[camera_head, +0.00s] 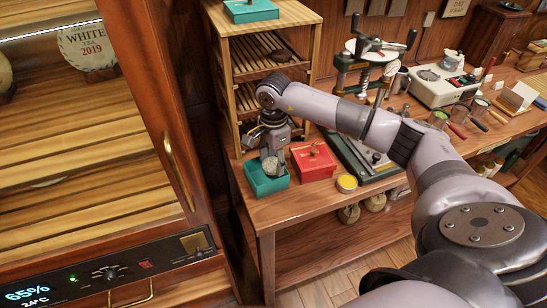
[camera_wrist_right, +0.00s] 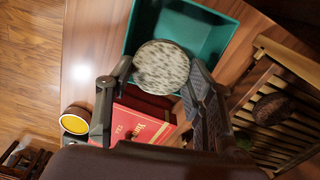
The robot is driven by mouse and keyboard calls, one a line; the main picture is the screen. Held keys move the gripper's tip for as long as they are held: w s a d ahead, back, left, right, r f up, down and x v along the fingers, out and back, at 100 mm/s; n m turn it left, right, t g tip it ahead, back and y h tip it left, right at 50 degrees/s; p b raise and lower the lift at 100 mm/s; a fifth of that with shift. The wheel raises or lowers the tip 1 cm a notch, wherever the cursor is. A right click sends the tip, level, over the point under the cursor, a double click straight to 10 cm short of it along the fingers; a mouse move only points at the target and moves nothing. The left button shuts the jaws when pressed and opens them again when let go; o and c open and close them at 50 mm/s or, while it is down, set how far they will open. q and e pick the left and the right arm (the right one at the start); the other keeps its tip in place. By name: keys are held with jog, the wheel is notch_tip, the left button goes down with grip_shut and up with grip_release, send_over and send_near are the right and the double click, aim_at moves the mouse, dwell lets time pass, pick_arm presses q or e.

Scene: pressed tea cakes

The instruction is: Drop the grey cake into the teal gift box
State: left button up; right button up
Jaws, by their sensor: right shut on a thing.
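The grey cake (camera_wrist_right: 161,67) is a speckled round disc held between the fingertips of my right gripper (camera_wrist_right: 157,75). In the head view the cake (camera_head: 273,166) hangs at the open top of the teal gift box (camera_head: 266,187), and my right gripper (camera_head: 272,153) points down above it. In the wrist view the teal gift box (camera_wrist_right: 205,32) lies behind the cake, its inside empty where it shows. I cannot tell whether the cake touches the box. My left gripper is in neither view.
A red box (camera_head: 313,162) stands right beside the teal one, with a yellow round tin (camera_head: 347,183) farther right. A slatted wooden rack (camera_head: 232,60) rises behind, with a flat teal piece (camera_head: 251,11) on top. A wooden cabinet door (camera_head: 168,110) is close on the left.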

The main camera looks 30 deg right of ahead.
aim_at(274, 163)
jog(key=o, duration=1)
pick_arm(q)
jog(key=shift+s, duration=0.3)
pick_arm(e)
jog(key=shift+r, duration=0.15)
notch_tip(274, 163, up, 12)
jog(key=shift+f, duration=0.1)
